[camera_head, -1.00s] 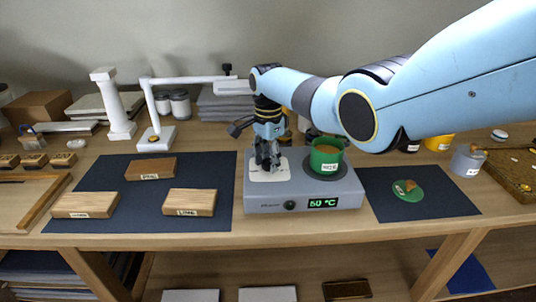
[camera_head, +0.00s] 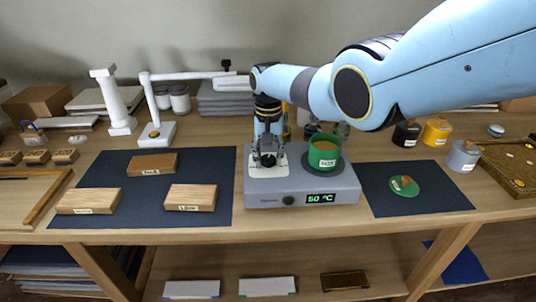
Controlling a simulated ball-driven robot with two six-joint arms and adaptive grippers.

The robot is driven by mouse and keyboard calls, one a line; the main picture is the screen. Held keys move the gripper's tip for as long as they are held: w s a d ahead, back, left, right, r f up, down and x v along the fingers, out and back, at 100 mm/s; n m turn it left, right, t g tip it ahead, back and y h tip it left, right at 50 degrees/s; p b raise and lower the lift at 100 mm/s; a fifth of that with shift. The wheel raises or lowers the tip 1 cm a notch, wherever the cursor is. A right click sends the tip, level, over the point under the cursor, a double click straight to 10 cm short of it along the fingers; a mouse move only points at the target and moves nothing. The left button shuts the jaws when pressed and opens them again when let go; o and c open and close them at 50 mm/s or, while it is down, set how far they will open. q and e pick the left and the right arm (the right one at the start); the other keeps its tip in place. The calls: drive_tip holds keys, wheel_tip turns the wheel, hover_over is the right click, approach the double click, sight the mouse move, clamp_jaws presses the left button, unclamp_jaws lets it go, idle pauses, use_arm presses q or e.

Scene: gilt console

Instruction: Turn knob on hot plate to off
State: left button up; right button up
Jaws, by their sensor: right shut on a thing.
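The grey hot plate (camera_head: 333,197) stands on the console, with a lit green display (camera_head: 321,198) reading about 60 °C. A white panel (camera_head: 256,172) lies on the left of its top. My right gripper (camera_head: 267,158) points down over this panel, its fingers on either side of a small dark knob. It is shut on the knob, which the fingers partly hide; its pointing direction is unclear. A round dark button (camera_head: 288,200) sits on the front face, apart from the gripper. A green pot (camera_head: 324,152) stands on the right of the top. My left gripper is out of view.
Wooden blocks (camera_head: 190,197) lie on a dark mat (camera_head: 125,222) at the left. A green lid (camera_head: 404,186) lies on another mat (camera_head: 440,193) at the right. A white stand (camera_head: 157,133) reaches behind the hot plate. My right arm spans the upper right.

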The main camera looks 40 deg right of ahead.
sight(269, 157)
drive_tip(key=n, duration=0.5)
drive_tip(key=shift+d+n, duration=0.1)
drive_tip(key=shift+n, duration=0.2)
drive_tip(key=n, duration=1.2)
drive_tip(key=shift+w+d+n, duration=0.15)
drive_tip(key=shift+n, duration=0.15)
drive_tip(key=n, duration=0.6)
drive_tip(key=shift+n, duration=0.3)
drive_tip(key=o, duration=1.1)
drive_tip(key=shift+o, duration=0.2)
wheel_tip(269, 157, up, 12)
